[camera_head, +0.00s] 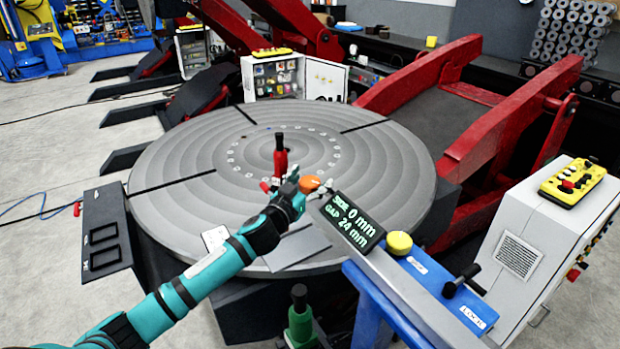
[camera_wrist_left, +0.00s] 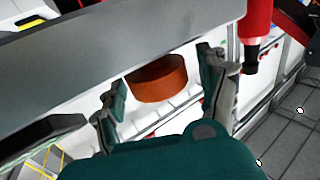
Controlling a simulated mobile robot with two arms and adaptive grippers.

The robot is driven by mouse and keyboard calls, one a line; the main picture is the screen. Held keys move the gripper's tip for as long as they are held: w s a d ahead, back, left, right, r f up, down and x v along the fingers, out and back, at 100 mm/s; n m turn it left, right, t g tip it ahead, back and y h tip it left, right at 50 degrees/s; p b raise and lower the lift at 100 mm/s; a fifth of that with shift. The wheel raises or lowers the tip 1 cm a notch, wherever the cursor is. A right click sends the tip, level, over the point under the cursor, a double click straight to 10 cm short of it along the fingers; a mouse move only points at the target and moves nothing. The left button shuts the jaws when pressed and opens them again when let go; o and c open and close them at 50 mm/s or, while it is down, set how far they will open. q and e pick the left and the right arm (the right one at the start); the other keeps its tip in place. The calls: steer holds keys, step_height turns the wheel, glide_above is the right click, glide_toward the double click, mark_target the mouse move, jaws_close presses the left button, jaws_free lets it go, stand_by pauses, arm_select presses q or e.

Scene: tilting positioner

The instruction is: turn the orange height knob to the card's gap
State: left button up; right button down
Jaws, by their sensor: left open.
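The orange height knob (camera_head: 309,184) shows just beyond my left gripper (camera_head: 300,188), over the front part of the round grey table. In the left wrist view the orange knob (camera_wrist_left: 157,78) lies between the two spread fingers of my left gripper (camera_wrist_left: 162,72), below a grey bar, with gaps visible at both sides. The gripper is open and holds nothing. A black display (camera_head: 352,222) reads SIDE 0 mm and GAP 24 mm. A small white card (camera_head: 215,238) lies at the table's front left; its writing is too small to read. My right gripper is not in view.
A red handle (camera_head: 280,155) stands upright behind the knob; its red body (camera_wrist_left: 256,20) is close to the right finger. A grey beam with a yellow knob (camera_head: 399,243) is at the right. A green handle (camera_head: 300,322) stands in front. The round table's (camera_head: 200,160) left side is clear.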

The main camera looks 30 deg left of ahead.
arm_select(q)
steer(key=c, duration=1.2)
steer(key=shift+m+h, duration=0.4)
steer(key=shift+h, duration=0.2)
